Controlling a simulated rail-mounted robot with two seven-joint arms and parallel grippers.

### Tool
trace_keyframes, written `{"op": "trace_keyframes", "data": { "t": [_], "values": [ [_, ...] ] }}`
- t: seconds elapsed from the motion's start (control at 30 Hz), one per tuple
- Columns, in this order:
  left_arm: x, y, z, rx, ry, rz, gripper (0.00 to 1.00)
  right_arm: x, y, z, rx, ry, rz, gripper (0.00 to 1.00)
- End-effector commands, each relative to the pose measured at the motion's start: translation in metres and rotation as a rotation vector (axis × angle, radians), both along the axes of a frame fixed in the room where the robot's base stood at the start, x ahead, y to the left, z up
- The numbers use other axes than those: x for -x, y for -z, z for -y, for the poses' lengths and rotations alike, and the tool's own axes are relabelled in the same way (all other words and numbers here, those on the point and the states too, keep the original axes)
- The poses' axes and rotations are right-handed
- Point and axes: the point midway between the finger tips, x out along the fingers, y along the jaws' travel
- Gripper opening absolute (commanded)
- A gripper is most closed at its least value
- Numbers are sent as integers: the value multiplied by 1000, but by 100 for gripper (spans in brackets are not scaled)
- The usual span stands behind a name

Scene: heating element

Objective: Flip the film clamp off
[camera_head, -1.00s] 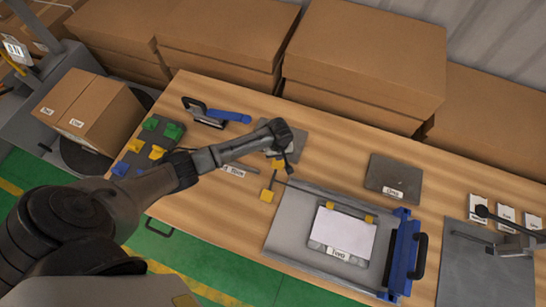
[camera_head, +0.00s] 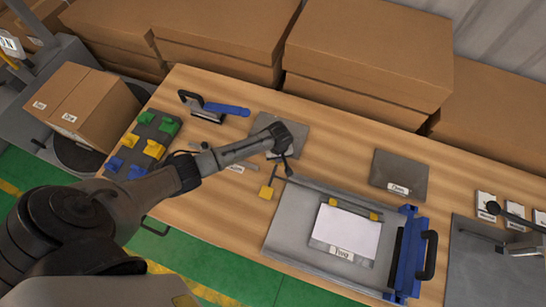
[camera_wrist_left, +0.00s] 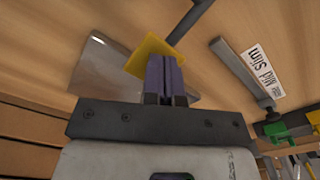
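My left gripper (camera_head: 285,160) is at the left back corner of the grey board (camera_head: 290,233). A thin dark rod with a yellow tab (camera_head: 266,192) lies at the board's left end, just below the gripper. In the left wrist view, my left gripper's fingers (camera_wrist_left: 165,75) are close together. A yellow plate (camera_wrist_left: 146,56) sits at or just behind their tips, with a dark rod beyond it. Contact is unclear, and I see no grip on it. I cannot tell for sure which part is the film clamp. My right gripper is out of view.
Dark plates (camera_head: 400,175) and a tray of coloured pieces (camera_head: 148,142) lie around. Boxes (camera_head: 365,55) line the back edge.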

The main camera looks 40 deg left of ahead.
Motion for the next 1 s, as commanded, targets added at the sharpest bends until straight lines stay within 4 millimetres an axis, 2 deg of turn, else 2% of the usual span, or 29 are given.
{"op": "trace_keyframes", "data": {
  "t": [1.0],
  "values": [
    [1,17,0,0,0,-1,0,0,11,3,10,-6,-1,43]
  ]
}}
